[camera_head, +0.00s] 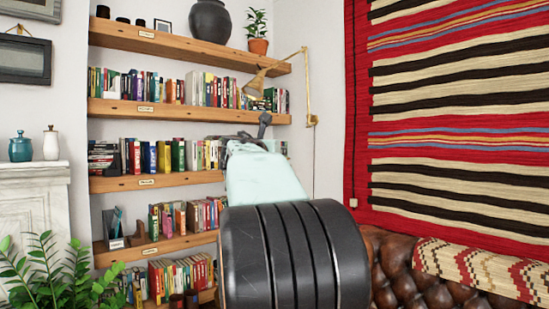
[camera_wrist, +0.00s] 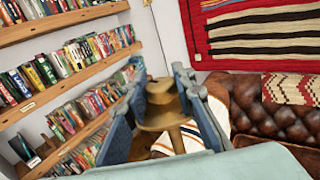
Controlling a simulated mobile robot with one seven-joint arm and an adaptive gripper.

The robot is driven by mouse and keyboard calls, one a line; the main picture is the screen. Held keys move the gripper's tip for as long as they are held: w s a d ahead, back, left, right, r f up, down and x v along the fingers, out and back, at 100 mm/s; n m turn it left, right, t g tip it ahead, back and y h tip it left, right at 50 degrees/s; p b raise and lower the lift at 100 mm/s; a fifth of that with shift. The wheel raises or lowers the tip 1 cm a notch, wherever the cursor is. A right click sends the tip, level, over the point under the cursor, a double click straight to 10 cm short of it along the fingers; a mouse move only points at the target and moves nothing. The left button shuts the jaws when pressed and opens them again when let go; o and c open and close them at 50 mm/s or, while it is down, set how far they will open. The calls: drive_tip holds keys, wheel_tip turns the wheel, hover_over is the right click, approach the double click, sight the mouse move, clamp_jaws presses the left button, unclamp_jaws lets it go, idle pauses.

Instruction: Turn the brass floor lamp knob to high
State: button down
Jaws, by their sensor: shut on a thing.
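A brass lamp (camera_head: 255,84) with a cone-shaped shade and thin jointed arm shows in the head view, in front of the bookshelves and just above my gripper (camera_head: 263,124). In the wrist view, the blue-grey fingers of my gripper (camera_wrist: 160,78) close in on both sides of a small brass-coloured piece (camera_wrist: 161,92), which looks like the lamp knob. A round tan part and a stem show below it between the fingers. My forearm and wrist hide the lower middle of the head view. The knob's setting cannot be read.
Wooden bookshelves (camera_head: 190,114) full of books stand close on the left. A brown leather sofa (camera_head: 390,275) is at the lower right, under a striped red rug (camera_head: 460,130) on the wall. A green plant (camera_head: 48,275) is at the lower left, by a white mantel (camera_head: 35,200).

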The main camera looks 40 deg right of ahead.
drive_tip(key=m+g+h+p, duration=0.2)
drive_tip(key=g, duration=0.1)
drive_tip(key=shift+w+r, duration=0.15)
drive_tip(key=shift+m+g+p, duration=0.5)
drive_tip(key=shift+p, duration=0.15)
drive_tip(key=shift+g+h, duration=0.3)
drive_tip(key=c, duration=1.6)
unclamp_jaws()
drive_tip(key=v, duration=1.2)
